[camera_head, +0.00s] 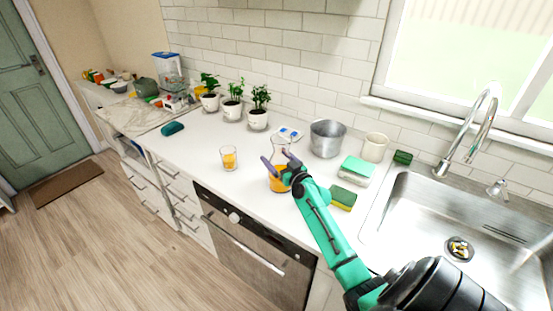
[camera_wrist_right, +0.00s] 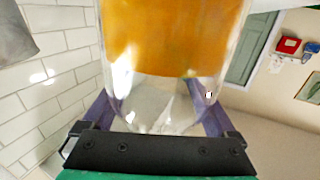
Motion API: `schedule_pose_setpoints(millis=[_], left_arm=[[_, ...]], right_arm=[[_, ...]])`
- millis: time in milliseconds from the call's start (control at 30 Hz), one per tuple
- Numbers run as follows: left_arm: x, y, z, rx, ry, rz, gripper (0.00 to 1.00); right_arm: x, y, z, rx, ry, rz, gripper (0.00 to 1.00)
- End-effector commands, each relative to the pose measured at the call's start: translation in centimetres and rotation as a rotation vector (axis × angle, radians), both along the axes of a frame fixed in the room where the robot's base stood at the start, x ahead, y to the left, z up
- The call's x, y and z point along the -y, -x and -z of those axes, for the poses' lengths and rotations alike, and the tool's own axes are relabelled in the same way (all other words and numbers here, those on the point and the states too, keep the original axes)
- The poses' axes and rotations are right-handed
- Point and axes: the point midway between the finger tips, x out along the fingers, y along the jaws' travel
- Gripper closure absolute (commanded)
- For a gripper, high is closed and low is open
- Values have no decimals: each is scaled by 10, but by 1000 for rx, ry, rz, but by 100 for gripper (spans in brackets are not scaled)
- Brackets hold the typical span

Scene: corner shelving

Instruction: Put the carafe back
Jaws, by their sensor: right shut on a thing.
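The carafe (camera_head: 277,184) is clear glass with orange juice in its lower part. It is by the front of the white counter in the head view, with its clear neck rising between the fingers. My right gripper (camera_head: 280,164) is shut around its upper part with purple fingers. In the right wrist view the carafe (camera_wrist_right: 175,38) fills the space between the fingers, the orange juice beyond its clear section. I cannot tell whether its base touches the counter. A drinking glass (camera_head: 229,159) with some orange juice stands to its left. My left gripper is out of view.
A metal pot (camera_head: 327,138), a cream mug (camera_head: 375,147) and sponges (camera_head: 342,198) are to the right, beside the sink (camera_head: 430,215). Several potted plants (camera_head: 233,104) line the wall. The counter left of the glass is mostly clear, apart from a teal item (camera_head: 173,128).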

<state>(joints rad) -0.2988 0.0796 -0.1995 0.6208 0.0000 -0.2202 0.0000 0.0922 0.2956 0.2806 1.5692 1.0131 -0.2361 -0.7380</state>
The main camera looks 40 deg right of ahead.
Motion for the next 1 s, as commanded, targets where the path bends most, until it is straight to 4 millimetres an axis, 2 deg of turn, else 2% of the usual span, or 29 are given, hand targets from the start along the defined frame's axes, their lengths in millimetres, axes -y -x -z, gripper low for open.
schedule_pose_setpoints(millis=[100, 133, 400, 467, 700, 800, 1000], left_arm=[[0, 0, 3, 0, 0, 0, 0], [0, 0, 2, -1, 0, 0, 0], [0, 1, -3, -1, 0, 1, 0], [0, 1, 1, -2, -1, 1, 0], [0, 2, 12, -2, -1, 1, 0], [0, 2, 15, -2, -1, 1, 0], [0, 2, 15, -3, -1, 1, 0]], right_arm=[[0, -1, 0, 6, 3, 1, 100], [0, 0, 1, 0, 0, 0, 0], [0, 0, -3, 0, -1, -1, 0], [-1, 7, 1, -1, 0, -2, 0], [-7, 57, 3, -2, 2, -1, 0], [-8, 70, 2, -1, 0, -2, 0], [-9, 75, -2, 0, -1, 0, 0]])
